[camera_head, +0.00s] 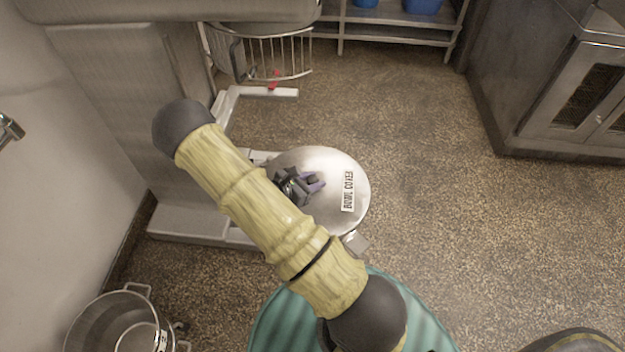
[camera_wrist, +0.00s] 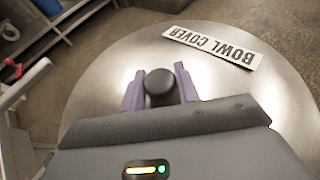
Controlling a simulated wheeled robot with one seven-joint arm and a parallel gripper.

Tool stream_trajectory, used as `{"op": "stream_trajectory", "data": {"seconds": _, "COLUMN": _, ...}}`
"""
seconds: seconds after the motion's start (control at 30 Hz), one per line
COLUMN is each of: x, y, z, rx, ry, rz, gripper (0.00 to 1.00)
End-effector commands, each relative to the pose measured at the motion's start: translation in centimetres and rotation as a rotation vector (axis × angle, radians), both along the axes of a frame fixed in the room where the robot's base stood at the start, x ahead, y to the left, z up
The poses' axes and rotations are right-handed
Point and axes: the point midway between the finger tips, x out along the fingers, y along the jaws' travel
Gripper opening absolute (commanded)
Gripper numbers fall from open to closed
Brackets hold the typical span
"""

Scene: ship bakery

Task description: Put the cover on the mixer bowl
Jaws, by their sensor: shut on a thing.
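The bowl cover (camera_head: 335,205) is a round, shiny metal disc with a white "BOWL COVER" label. It also fills much of the wrist view (camera_wrist: 215,75). My gripper (camera_head: 314,184) is over the middle of the cover. In the wrist view its two purple fingers (camera_wrist: 160,88) are on either side of the cover's dark round knob (camera_wrist: 160,80), shut on it. The mixer bowl is not clearly visible; pale metal brackets (camera_head: 357,242) poke out beside the cover. I cannot tell whether the cover rests on anything. My arm hides the cover's lower left part.
The large grey mixer (camera_head: 110,90) stands at left, with a wire guard (camera_head: 275,58) and a red-tipped part below it. A steel pot (camera_head: 105,315) is on the floor at lower left. A steel cabinet (camera_head: 550,90) stands at right. The speckled floor (camera_head: 430,190) between is clear.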

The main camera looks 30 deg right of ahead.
Motion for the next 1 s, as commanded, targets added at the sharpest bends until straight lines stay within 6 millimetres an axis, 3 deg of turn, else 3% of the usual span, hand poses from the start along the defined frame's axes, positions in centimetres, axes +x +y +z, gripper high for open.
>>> {"op": "stream_trajectory", "data": {"seconds": 0.6, "x": 0.02, "y": -0.04, "z": -0.69, "rx": -0.002, "ry": -0.001, "rz": 0.000, "gripper": 0.00}}
{"op": "stream_trajectory", "data": {"seconds": 0.63, "x": 0.02, "y": -0.04, "z": -0.63, "rx": -0.002, "ry": -0.001, "rz": 0.000, "gripper": 0.38}}
{"op": "stream_trajectory", "data": {"seconds": 0.73, "x": 0.01, "y": -0.03, "z": -0.64, "rx": -0.001, "ry": -0.001, "rz": 0.000, "gripper": 0.57}}
{"op": "stream_trajectory", "data": {"seconds": 1.0, "x": -0.01, "y": 0.05, "z": -0.74, "rx": 0.001, "ry": 0.001, "rz": 0.000, "gripper": 0.57}}
